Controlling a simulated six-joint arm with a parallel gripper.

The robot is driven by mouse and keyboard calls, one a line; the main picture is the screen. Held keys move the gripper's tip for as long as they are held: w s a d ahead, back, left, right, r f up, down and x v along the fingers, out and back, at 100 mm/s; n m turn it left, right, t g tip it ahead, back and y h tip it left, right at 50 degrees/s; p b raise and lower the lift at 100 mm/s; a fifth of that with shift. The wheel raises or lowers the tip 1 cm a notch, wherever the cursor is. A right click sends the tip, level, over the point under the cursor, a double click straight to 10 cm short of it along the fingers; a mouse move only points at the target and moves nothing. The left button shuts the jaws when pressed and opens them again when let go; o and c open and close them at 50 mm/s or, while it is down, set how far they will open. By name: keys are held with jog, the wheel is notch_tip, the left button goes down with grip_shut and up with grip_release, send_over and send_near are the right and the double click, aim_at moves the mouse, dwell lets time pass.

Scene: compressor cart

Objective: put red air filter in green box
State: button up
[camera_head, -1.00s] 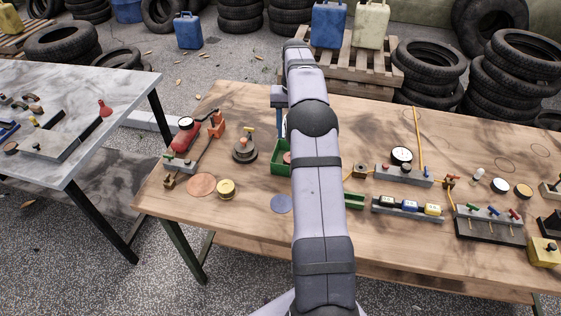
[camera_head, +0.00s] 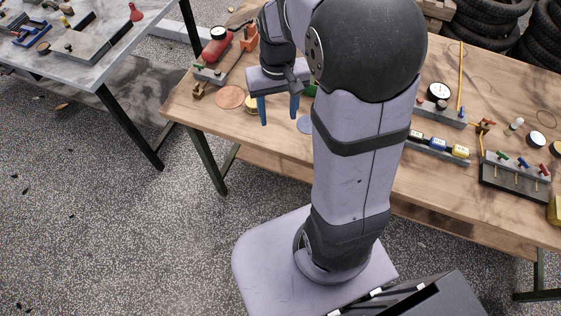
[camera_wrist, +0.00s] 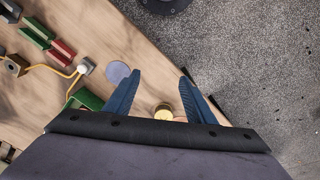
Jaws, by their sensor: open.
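My gripper (camera_head: 278,112) is open with nothing between its blue fingers, above the front left edge of the wooden table. It also shows in the wrist view (camera_wrist: 160,76). The green box (camera_head: 311,90) is mostly hidden behind my arm in the head view. In the wrist view a corner of the green box (camera_wrist: 87,98) shows left of the fingers, partly covered by my gripper. The red air filter cannot be made out now; the inside of the box is hidden. One second ago a red round thing showed inside the green box.
A yellow round part (camera_wrist: 163,111), a copper disc (camera_head: 230,97) and a blue-grey disc (camera_wrist: 117,73) lie near the gripper. A red tray (camera_wrist: 62,51) and a green tray (camera_wrist: 38,32) lie farther off. A red extinguisher-like cylinder (camera_head: 217,50) is at the left.

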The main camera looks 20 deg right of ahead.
jog(key=s+a+f+n, duration=0.1)
jog(key=s+a, duration=0.1)
jog(key=s, duration=0.4)
jog(key=s+a+f, duration=0.2)
jog(key=s, duration=0.3)
jog(key=shift+s+a+f+n, duration=0.2)
jog(key=shift+s+a+n, duration=0.05)
jog(key=shift+s+n, duration=0.15)
jog(key=shift+c, duration=0.3)
